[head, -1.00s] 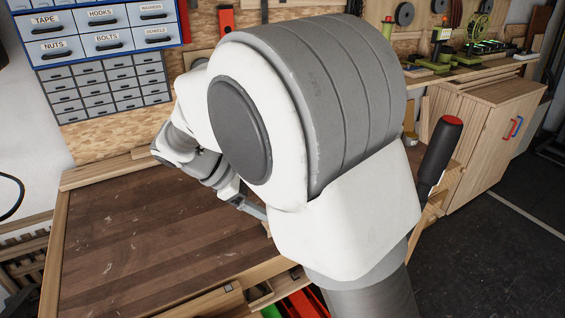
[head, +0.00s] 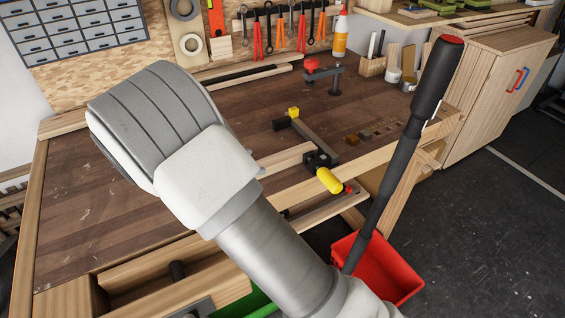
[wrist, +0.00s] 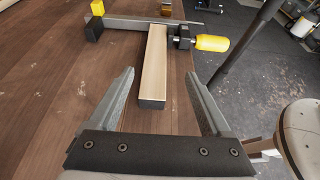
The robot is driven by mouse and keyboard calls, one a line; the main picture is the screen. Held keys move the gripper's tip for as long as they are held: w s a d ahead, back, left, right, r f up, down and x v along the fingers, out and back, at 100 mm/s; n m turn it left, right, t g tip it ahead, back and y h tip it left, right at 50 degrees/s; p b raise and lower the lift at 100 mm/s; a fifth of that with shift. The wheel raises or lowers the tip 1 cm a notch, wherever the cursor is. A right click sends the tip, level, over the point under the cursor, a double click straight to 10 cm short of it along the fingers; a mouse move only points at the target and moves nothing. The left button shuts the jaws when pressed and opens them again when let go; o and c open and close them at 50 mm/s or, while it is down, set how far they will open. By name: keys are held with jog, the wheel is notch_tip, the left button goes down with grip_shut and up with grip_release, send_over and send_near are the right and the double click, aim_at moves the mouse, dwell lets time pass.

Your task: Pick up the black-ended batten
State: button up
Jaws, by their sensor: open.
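The black-ended batten (wrist: 154,66) is a pale wooden strip lying flat on the workbench in the wrist view, its black end nearest me. It also shows in the head view (head: 286,158), partly hidden by my arm. My gripper (wrist: 160,74) is open and empty in the wrist view. Its two fingers are spread to the left and right of the batten's near end, and I cannot tell the height between them. In the head view my gripper is hidden behind my arm.
A bar clamp with a yellow handle (wrist: 212,43) lies by the batten's far end; it also shows in the head view (head: 329,181). The bench edge is close on the batten's right. Bare bench top (wrist: 50,90) lies to the left. A red bin (head: 385,268) is below the front.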

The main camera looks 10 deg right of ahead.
aim_at(280, 157)
jog(key=x, duration=0.6)
jog(key=b+x, duration=0.1)
jog(key=x, duration=0.2)
jog(key=shift+w+b, duration=0.3)
jog(key=shift+w, duration=0.05)
grip_shut()
